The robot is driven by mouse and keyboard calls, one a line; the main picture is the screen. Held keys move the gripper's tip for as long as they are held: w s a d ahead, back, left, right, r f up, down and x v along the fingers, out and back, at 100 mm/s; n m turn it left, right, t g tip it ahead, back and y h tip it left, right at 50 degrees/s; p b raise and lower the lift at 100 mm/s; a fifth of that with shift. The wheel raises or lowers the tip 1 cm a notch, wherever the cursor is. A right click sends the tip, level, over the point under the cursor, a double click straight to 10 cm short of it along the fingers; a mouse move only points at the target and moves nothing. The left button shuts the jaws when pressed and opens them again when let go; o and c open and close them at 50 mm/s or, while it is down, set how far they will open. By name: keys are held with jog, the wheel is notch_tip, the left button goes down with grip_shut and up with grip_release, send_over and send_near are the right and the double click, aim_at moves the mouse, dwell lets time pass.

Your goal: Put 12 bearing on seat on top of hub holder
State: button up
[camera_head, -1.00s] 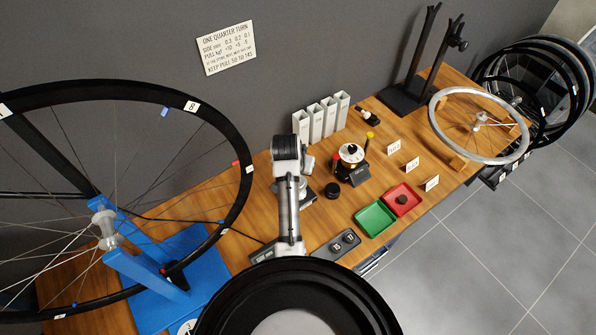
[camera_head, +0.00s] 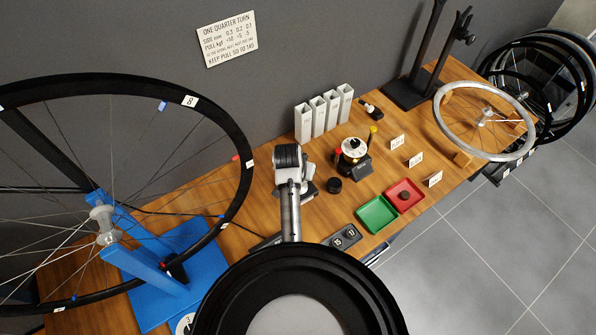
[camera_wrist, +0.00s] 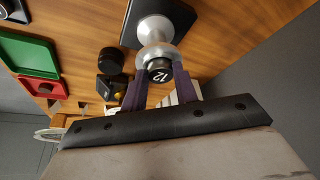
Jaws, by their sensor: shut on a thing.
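The 12 bearing (camera_wrist: 159,73) is a small dark piece with a white "12" on its end, between my gripper's dark purple fingers in the wrist view. My gripper (camera_wrist: 160,84) is shut on it. Directly beyond it in that view is the silvery hub holder (camera_wrist: 154,29), a rounded metal piece on a dark base (camera_wrist: 131,32). The bearing lines up with its silver end and overlaps it in the picture; I cannot tell whether they touch. In the head view my arm hides the gripper and bearing, and a dark base edge (camera_head: 309,187) shows beside the arm.
A black round piece (camera_head: 334,185) stands right of the arm, with a dial device (camera_head: 354,155) behind. Green (camera_head: 376,216) and red (camera_head: 404,196) trays and a holder with pieces 15 and 17 (camera_head: 345,238) lie nearer. A large wheel (camera_head: 190,101) stands left in a blue stand.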

jog(key=o, duration=0.9)
jog(key=shift+o, duration=0.2)
jog(key=shift+r, duration=0.5)
jog(key=b+v, duration=0.2)
jog(key=v, duration=1)
jog(key=shift+r, duration=0.1)
